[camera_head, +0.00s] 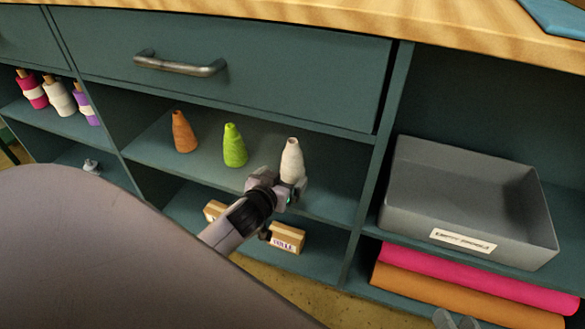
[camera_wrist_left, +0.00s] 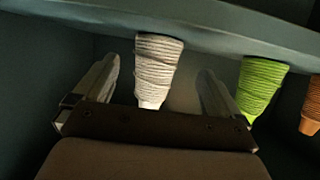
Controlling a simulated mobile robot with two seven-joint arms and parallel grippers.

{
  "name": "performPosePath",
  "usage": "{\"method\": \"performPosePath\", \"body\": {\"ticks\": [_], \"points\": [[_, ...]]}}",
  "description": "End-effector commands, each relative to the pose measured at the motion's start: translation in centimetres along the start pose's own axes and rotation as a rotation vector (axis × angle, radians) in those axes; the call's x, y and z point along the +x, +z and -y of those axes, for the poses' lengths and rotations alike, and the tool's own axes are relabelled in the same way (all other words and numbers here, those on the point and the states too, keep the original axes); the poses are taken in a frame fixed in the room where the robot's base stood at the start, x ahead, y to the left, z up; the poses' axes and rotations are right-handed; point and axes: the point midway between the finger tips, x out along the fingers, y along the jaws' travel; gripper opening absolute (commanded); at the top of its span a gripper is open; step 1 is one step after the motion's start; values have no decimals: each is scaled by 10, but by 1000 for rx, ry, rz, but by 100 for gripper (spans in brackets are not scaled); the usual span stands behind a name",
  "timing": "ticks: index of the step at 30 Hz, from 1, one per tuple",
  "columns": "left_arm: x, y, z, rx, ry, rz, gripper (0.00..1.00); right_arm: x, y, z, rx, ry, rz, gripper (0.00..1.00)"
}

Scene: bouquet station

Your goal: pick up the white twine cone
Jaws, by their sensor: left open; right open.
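The white twine cone (camera_head: 292,160) stands upright on the middle shelf, right of a green cone (camera_head: 234,146) and an orange cone (camera_head: 184,132). My left gripper (camera_head: 290,188) is at the white cone's lower front and hides part of its base. In the left wrist view the white cone (camera_wrist_left: 156,70) appears upside down between the two open fingers (camera_wrist_left: 160,78), with a gap visible on each side. The green cone (camera_wrist_left: 260,85) is just outside the right-hand finger in that view. My right gripper (camera_head: 458,321) shows only partly at the bottom edge, open and empty.
A grey tray (camera_head: 470,250) sits in the compartment to the right, past a vertical divider (camera_head: 372,190). Pink and orange rolls (camera_head: 470,285) lie below it. A labelled box (camera_head: 287,238) is under the cones' shelf. A drawer (camera_head: 250,75) is closed above.

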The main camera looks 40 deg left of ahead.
Motion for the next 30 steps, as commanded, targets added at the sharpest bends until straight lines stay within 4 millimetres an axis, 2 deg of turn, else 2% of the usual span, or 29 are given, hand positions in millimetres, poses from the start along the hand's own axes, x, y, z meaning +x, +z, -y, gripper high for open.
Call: {"method": "performPosePath", "body": {"ticks": [4, 12, 21, 22, 23, 27, 28, 30], "points": [[18, 1, -2, 2, 1, -3, 98, 4, 4, 1, 8, -16, -14, 43], [47, 0, -4, 1, 1, 0, 98, -4, 4, -9, -73, 25, -59, 43], [50, -2, -4, 1, 1, 1, 98, -5, 2, -10, -84, 30, -67, 43], [50, -2, -4, 1, 1, 1, 95, -5, 2, -10, -84, 30, -67, 43], [50, -2, -4, 1, 1, 1, 85, -5, 2, -9, -83, 30, -67, 43], [50, -2, -4, 1, 1, 1, 39, -5, 2, -9, -83, 30, -67, 43], [50, -2, -4, 1, 1, 1, 33, -5, 2, -9, -83, 30, -67, 43], [50, -2, -4, 1, 1, -1, 33, -5, 2, -9, -83, 30, -67, 43]]}}
